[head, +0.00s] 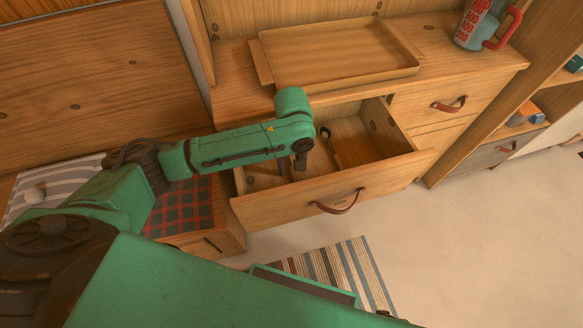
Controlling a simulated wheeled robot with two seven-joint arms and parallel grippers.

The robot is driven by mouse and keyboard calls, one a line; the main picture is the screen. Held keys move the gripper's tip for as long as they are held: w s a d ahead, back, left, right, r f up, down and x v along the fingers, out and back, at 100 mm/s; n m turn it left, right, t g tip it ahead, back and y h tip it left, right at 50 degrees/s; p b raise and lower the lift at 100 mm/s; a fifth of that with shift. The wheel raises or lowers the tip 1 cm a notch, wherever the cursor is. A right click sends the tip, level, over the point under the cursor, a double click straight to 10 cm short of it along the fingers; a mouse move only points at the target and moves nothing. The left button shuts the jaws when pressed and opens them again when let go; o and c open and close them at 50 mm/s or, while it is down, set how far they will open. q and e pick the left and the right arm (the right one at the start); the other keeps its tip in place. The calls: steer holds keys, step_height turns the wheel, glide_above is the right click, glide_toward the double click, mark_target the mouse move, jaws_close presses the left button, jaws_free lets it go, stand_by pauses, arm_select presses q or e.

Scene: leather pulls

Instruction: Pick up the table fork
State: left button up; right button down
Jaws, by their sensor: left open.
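An open wooden drawer (290,197) with a leather pull holds a slim dark utensil (331,146) with a rounded, shiny end. It lies on the drawer floor, and I cannot tell whether it is the table fork. No other utensil shows clearly; my left arm hides part of the drawer's left side. My left gripper (292,165) points down into the drawer, to the left of the utensil and apart from it. Its jaws are open, and I see nothing between them. My right gripper is out of view.
A wooden tray (335,75) lies on the counter above the drawer. A red-lettered jug (477,22) stands at the back right. A closed drawer (430,102) is to the right. A striped rug (345,268) lies on the floor; the floor at right is clear.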

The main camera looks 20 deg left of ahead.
arm_select(q)
steer(key=shift+r, duration=0.1)
jaws_close()
